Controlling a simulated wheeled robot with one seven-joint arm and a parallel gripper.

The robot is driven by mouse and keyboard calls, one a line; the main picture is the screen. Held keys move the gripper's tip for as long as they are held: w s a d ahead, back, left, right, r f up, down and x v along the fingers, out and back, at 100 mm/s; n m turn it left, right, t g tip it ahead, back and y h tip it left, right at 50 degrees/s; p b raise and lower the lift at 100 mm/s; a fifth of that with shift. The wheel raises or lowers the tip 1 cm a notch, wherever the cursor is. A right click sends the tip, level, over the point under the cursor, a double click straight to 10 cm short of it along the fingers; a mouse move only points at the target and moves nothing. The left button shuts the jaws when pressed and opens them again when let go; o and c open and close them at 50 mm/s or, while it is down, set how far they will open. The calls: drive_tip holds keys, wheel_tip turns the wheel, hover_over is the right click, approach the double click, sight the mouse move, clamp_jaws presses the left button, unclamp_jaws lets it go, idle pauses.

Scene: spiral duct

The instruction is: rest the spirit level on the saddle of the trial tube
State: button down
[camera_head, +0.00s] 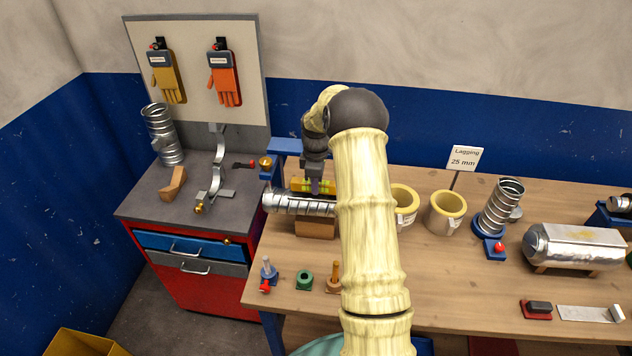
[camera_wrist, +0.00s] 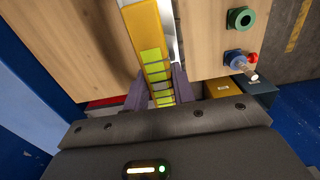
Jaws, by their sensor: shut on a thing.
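The spirit level (camera_head: 299,185) is a yellow bar with green vials, held roughly level just over a ribbed silver spiral tube (camera_head: 285,204). I take this tube for the trial tube; it lies along a wooden block (camera_head: 316,229) on the bench. My gripper (camera_head: 315,186) points down and is shut on the level. In the wrist view the level (camera_wrist: 146,35) runs between my two purple fingers (camera_wrist: 160,92), with a strip of silver tube (camera_wrist: 167,20) beside it. A saddle cannot be made out, and whether the level touches the tube is unclear. My arm hides the tube's right end.
A blue stand (camera_head: 285,146) is close behind the tube. Small peg stands (camera_head: 268,270) and a green ring (camera_head: 304,279) are in front. Cream lagging rings (camera_head: 446,212) and an upright spiral tube (camera_head: 500,207) stand to the right. A grey-topped red cabinet (camera_head: 200,290) adjoins left.

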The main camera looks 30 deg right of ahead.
drive_tip(key=shift+f+b, duration=0.3)
drive_tip(key=shift+f, duration=0.2)
idle(0.6)
drive_tip(key=c, duration=1.1)
unclamp_jaws()
drive_tip(key=shift+r, duration=0.1)
wheel_tip(320, 180, up, 17)
drive_tip(key=b, duration=0.4)
drive_tip(key=shift+r, duration=0.15)
